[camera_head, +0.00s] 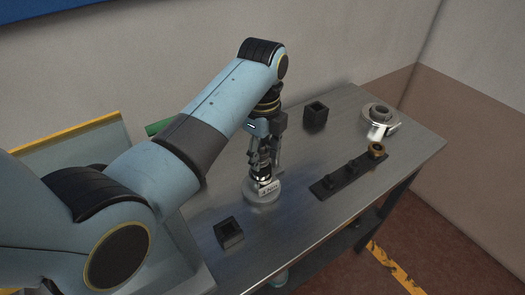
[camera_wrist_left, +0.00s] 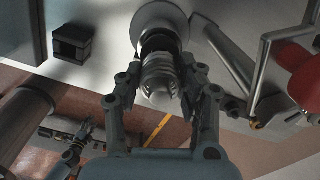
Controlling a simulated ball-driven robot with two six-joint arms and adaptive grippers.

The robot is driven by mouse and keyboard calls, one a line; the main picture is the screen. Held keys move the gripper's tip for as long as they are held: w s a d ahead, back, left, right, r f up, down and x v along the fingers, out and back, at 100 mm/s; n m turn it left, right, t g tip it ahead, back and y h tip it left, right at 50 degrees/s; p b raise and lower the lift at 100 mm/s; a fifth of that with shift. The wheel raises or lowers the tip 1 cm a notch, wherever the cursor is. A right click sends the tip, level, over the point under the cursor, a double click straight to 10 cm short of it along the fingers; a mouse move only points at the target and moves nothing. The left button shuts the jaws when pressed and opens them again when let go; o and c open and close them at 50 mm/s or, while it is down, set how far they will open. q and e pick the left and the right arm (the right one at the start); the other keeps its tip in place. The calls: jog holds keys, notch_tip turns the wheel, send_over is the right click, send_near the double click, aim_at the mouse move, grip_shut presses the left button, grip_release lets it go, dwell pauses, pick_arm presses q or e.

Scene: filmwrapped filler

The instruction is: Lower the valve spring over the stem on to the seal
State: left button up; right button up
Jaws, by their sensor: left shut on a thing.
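My left gripper (camera_head: 262,172) points down over a round metal base (camera_head: 258,198) in the middle of the table. In the left wrist view, my left gripper (camera_wrist_left: 160,88) is shut on the valve spring (camera_wrist_left: 160,72), a ribbed silver coil held between its two fingers. Beyond the spring, a dark collar and the pale round base (camera_wrist_left: 160,14) line up with it. The fingers and spring hide the stem and seal, so I cannot tell whether the spring is around the stem or touching the seal.
Dark square blocks stand in front (camera_head: 228,233) and behind (camera_head: 315,115). A dark rail (camera_head: 342,180) with pegs and a brass ring (camera_head: 376,150) lies to the right. A shiny round part (camera_head: 379,119) sits at the back right. A red object (camera_wrist_left: 300,75) shows in the wrist view.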

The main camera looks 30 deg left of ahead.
pick_arm(q)
jog(key=shift+f, duration=0.45)
jog(key=o, duration=1.2)
jog(key=shift+o, duration=0.2)
notch_tip(320, 180, up, 7)
jog(key=shift+r, duration=0.2)
